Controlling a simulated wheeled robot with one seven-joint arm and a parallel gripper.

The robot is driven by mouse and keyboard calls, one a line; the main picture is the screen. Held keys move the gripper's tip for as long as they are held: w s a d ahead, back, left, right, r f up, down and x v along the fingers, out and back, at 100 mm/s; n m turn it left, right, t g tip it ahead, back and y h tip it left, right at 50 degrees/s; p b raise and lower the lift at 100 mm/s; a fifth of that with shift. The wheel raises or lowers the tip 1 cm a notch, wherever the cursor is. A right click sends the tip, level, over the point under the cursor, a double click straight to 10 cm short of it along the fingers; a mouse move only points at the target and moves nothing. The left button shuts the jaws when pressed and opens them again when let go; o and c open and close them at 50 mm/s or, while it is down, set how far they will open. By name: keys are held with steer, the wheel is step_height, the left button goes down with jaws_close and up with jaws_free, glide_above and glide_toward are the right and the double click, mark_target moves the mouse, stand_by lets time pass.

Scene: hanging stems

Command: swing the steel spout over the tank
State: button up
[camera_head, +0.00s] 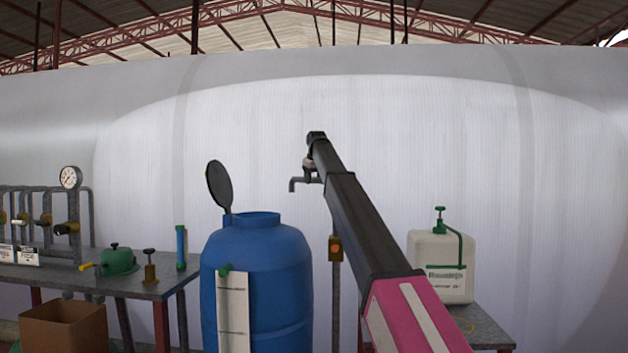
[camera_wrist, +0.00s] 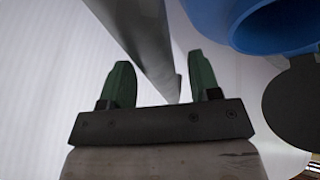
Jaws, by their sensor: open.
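The steel spout (camera_head: 304,181) is a thin grey pipe with a down-turned end. Its end stands higher than the blue tank (camera_head: 257,280) and to the right of its mouth (camera_head: 252,217). My gripper is mostly hidden behind my arm's end in the head view. In the wrist view my gripper (camera_wrist: 159,64) is open, with two green fingers. A grey pipe (camera_wrist: 140,32) runs between the fingers in the picture; I cannot tell whether it touches them. The tank's open blue mouth (camera_wrist: 282,22) shows at the upper right.
The tank's dark round lid (camera_head: 219,185) stands raised at its left; it shows in the wrist view (camera_wrist: 295,100). A bench (camera_head: 150,285) with valves and a gauge (camera_head: 70,178) is at left. A white jug (camera_head: 440,265) is at right, an orange-buttoned box (camera_head: 335,248) between.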

steer(key=shift+f, duration=0.1)
steer(key=shift+c, duration=0.3)
jaws_close()
steer(key=shift+a, duration=0.1)
steer(key=s+a+n+g+y, duration=0.1)
steer(key=s+a+n+y, duration=0.1)
steer(key=s+a+n, duration=0.3)
steer(key=shift+s+a+n+g+y, duration=0.15)
steer(key=shift+s+n+g+y, duration=0.2)
steer(key=shift+s+n, duration=1.1)
steer(key=shift+s, duration=0.3)
steer(key=shift+o, duration=0.3)
jaws_free()
steer(key=shift+m, duration=0.25)
